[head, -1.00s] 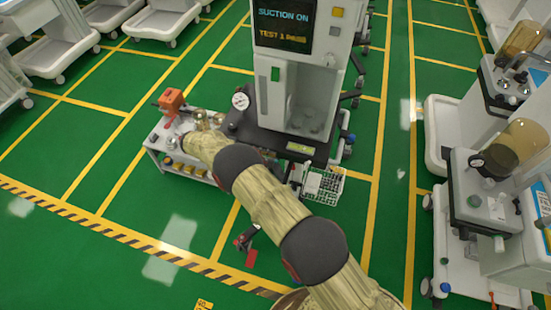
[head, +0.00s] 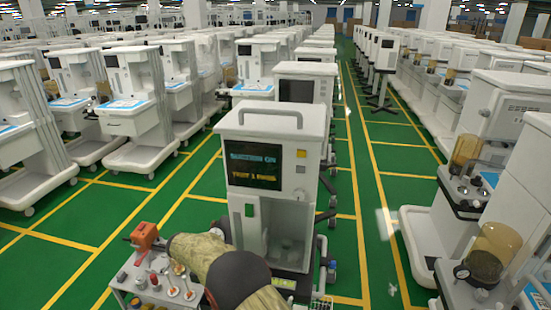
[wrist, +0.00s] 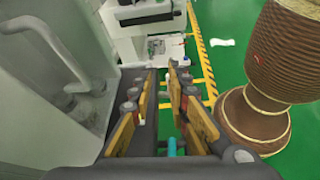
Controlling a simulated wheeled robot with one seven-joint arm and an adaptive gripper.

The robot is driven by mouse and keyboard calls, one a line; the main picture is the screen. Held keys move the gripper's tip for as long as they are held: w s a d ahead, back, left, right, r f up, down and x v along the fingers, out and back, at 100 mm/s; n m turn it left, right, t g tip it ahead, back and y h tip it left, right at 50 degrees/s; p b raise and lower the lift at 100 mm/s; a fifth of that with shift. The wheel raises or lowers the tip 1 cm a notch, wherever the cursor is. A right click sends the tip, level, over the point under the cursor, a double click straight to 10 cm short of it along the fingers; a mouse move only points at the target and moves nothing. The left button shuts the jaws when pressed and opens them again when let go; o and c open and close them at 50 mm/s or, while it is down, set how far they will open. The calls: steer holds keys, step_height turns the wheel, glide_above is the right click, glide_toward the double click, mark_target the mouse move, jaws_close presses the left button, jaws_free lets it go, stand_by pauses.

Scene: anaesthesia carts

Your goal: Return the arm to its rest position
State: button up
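My arm (head: 233,275) shows at the bottom of the head view, bent in front of the anaesthesia cart with the lit screen. Its lower links are cut off by the frame edge. My gripper is out of sight in the head view. In the wrist view my gripper (wrist: 163,75) has its two fingers apart, with floor and part of a white cart visible between them. Nothing is held. A pale grey cart body (wrist: 40,90) stands close on the left of the fingers.
The anaesthesia cart (head: 270,150) stands directly ahead, its screen reading "SUCTION ON". More carts (head: 485,215) line the right. A green floor aisle (head: 365,200) runs between.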

steer(key=s+d+r+m+y, duration=0.3)
steer(key=s+d+r+y, duration=0.1)
steer(key=d+r, duration=0.45)
steer(key=s+d+r+m+y, duration=0.4)
steer(key=d+r, duration=0.4)
steer(key=r, duration=0.1)
steer(key=s+d+r+m+t+y, duration=0.2)
steer(key=s+d+m+t, duration=0.1)
steer(key=s, duration=0.7)
steer(key=s+d+r+m+t+y, duration=0.2)
steer(key=s+d+m+t+y, duration=0.1)
steer(key=s, duration=0.7)
steer(key=shift+s+d+m+t, duration=0.2)
steer(key=shift+d+m+t, duration=0.3)
steer(key=shift+m, duration=0.8)
